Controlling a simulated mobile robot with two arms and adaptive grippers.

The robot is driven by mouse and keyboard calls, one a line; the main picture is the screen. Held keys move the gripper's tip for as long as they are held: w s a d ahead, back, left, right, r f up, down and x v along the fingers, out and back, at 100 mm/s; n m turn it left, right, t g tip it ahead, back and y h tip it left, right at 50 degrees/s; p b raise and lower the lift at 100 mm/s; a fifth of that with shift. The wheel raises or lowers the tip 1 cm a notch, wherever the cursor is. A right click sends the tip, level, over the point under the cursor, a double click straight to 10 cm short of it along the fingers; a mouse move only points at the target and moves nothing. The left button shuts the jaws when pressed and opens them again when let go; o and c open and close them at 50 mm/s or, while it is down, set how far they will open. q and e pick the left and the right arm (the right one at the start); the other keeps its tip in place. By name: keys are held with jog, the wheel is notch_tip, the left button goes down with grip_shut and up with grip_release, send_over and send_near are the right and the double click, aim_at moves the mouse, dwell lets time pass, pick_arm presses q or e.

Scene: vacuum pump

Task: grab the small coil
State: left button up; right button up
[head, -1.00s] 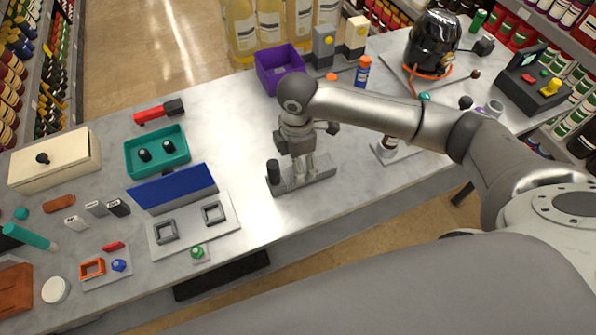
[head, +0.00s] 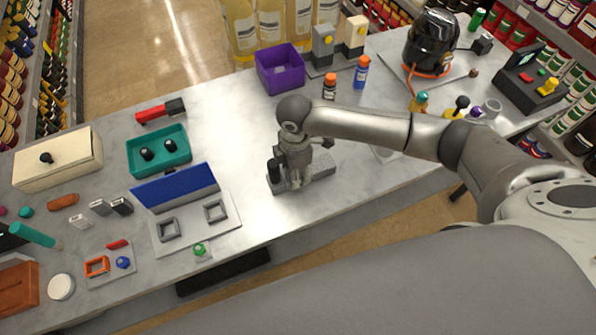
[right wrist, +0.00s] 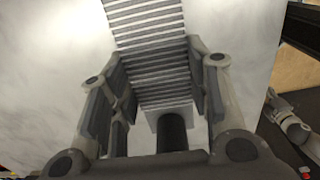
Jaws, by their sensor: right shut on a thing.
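A long grey ribbed piece (head: 322,168) lies on the table near its front edge, with an upright black cylinder (head: 274,170) at its left end. No other thing in view looks more like a coil. My right gripper (head: 293,178) points down at the ribbed piece, just right of the cylinder. In the right wrist view, the gripper (right wrist: 163,78) has its fingers on both sides of the ribbed piece (right wrist: 147,22), shut on it. The black cylinder (right wrist: 172,132) stands close by at the bottom. The exact finger contact is partly hidden. My left gripper is out of view.
Left of my gripper are a plate with square frames (head: 190,235), a blue panel (head: 175,188) and a teal tray (head: 158,150). Behind stand a purple bin (head: 280,70) and an orange-capped bottle (head: 329,88). Table right of the ribbed piece is partly covered by my arm.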

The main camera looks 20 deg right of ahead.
jog(key=shift+c, duration=0.8)
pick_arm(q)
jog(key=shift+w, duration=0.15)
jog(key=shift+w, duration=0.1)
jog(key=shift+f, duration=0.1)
pick_arm(e)
jog(key=shift+w+r, duration=0.1)
jog(key=shift+r, duration=0.05)
